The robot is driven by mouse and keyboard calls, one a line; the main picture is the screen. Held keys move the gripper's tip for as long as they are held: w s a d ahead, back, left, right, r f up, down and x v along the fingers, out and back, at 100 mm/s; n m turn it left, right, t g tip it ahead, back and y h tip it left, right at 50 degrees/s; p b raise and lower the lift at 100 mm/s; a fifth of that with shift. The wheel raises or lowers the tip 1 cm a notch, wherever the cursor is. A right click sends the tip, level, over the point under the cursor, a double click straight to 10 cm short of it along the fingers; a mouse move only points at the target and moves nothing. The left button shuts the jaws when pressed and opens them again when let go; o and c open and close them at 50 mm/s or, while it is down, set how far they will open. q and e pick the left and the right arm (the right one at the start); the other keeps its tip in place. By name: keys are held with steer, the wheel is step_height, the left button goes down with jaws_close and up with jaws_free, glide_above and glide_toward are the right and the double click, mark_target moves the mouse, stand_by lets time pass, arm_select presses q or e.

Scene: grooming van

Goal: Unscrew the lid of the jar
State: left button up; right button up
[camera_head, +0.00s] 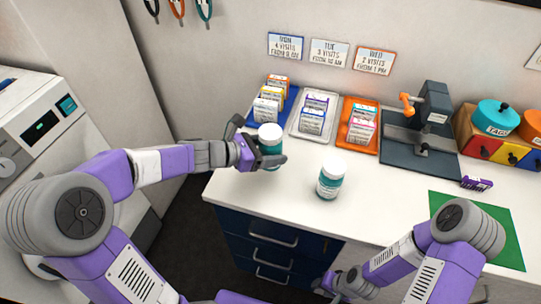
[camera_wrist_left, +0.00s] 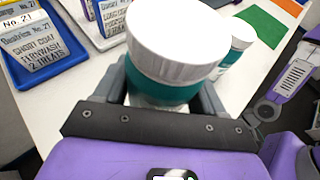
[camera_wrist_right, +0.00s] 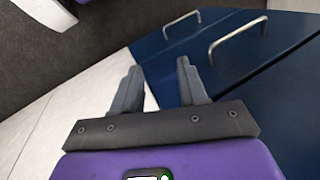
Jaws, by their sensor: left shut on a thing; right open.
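One jar (camera_head: 270,148) with a teal body and white lid (camera_head: 270,131) stands upright in my left gripper (camera_head: 271,162), near the counter's left part. The left gripper is shut around the teal body; in the left wrist view the white lid (camera_wrist_left: 175,38) is on the jar and clear of the fingers. A second teal jar with a white lid (camera_head: 331,179) stands on the counter to the right, and it also shows in the left wrist view (camera_wrist_left: 238,42). My right gripper (camera_wrist_right: 158,82) is open and empty, low beside the blue drawers.
Blue (camera_head: 289,103), white (camera_head: 300,126) and orange (camera_head: 371,143) trays with cards stand at the back of the white counter (camera_head: 290,195). A dark stand (camera_head: 420,140), a coloured drawer box and a green mat (camera_head: 500,245) are further right. Blue drawers (camera_head: 270,238) lie below.

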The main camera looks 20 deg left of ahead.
mark_target(261, 142)
arm_select(q)
step_height(261, 142, up, 4)
steer(key=shift+f+p, duration=0.15)
steer(key=shift+p, duration=0.4)
steer(key=o, duration=0.5)
steer(key=c, duration=0.9)
steer(key=shift+s+f, duration=0.1)
